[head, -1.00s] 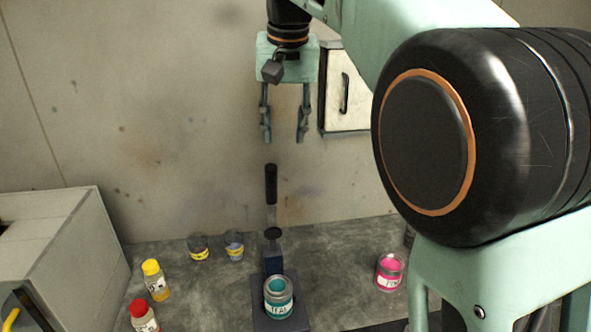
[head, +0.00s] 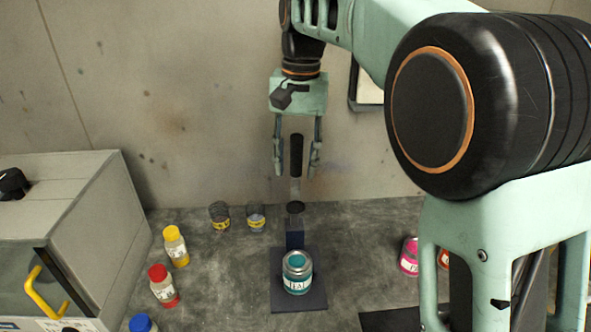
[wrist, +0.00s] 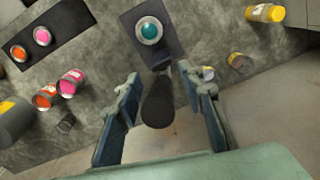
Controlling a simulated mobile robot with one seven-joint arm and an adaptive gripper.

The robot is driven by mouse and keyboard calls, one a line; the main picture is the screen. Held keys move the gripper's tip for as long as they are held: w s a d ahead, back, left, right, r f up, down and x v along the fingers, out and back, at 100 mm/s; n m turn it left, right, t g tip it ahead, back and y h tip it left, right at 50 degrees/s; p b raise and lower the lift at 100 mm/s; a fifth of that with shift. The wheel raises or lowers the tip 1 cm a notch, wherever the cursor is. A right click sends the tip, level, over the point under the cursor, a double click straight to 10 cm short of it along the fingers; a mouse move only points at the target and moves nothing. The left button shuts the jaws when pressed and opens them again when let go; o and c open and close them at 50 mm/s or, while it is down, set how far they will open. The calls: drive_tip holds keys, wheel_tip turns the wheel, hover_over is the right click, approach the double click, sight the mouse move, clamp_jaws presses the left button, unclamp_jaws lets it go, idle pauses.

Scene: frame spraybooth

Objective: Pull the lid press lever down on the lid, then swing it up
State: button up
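The lid press lever (head: 297,155) stands upright behind the teal can, with a black grip on a metal shaft. Its black grip (wrist: 158,103) also shows in the wrist view, between my fingers. The teal can (head: 297,270) sits on the dark press base (head: 287,303). In the wrist view the can's teal lid (wrist: 149,30) faces up. My gripper (head: 297,172) is open, pointing down, one finger on each side of the lever's grip. I see gaps between the fingers and the grip in the wrist view.
A pink can (head: 409,256) stands to the right, partly behind my arm. Two small jars (head: 256,218) stand near the wall.

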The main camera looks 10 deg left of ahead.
drive_tip(key=shift+f, duration=0.75)
drive_tip(key=shift+c, duration=0.6)
clamp_jaws()
